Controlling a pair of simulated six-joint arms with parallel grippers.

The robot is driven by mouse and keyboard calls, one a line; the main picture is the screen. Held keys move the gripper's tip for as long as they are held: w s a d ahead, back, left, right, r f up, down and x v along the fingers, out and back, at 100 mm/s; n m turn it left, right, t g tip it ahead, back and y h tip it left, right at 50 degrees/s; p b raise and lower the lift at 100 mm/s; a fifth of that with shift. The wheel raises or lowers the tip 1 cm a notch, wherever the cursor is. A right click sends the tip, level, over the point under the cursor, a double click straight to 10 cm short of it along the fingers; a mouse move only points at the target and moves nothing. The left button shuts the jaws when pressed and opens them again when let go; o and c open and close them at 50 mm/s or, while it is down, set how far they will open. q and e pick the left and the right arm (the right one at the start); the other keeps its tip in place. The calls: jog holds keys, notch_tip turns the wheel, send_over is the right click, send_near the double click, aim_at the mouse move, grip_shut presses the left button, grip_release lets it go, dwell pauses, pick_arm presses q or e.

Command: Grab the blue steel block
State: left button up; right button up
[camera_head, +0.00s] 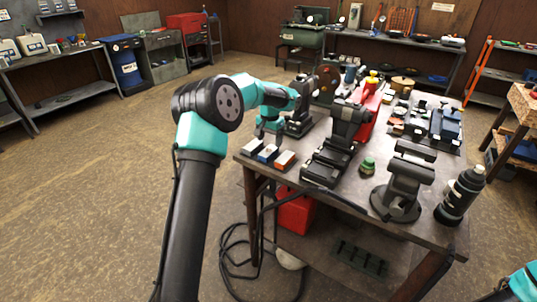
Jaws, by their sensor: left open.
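The blue steel block (268,153) lies on the workbench near its left front edge, in the middle of a short row. A grey-white block (251,145) lies to its left and an orange-and-white block (286,160) to its right. My left gripper (268,141) is open and points down just above and behind the blue block. I cannot tell whether its fingers touch the block. My right gripper is out of view; only a teal bit of that arm shows at the bottom right corner.
The workbench (335,190) carries a dark vise-like machine (335,150) right of the blocks, a green knob-like item (368,166), a bench vise (402,180) and a dark bottle (460,195). A red container (296,212) stands below. Open floor lies to the left.

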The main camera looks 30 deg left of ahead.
aim_at(268, 150)
pick_arm(q)
jog(key=shift+s+a+f, duration=0.1)
jog(key=shift+f, duration=1.2)
jog(key=shift+s+f, duration=0.1)
jog(key=shift+f, duration=1.15)
jog(key=shift+c, duration=0.3)
jog(key=c, duration=1.2)
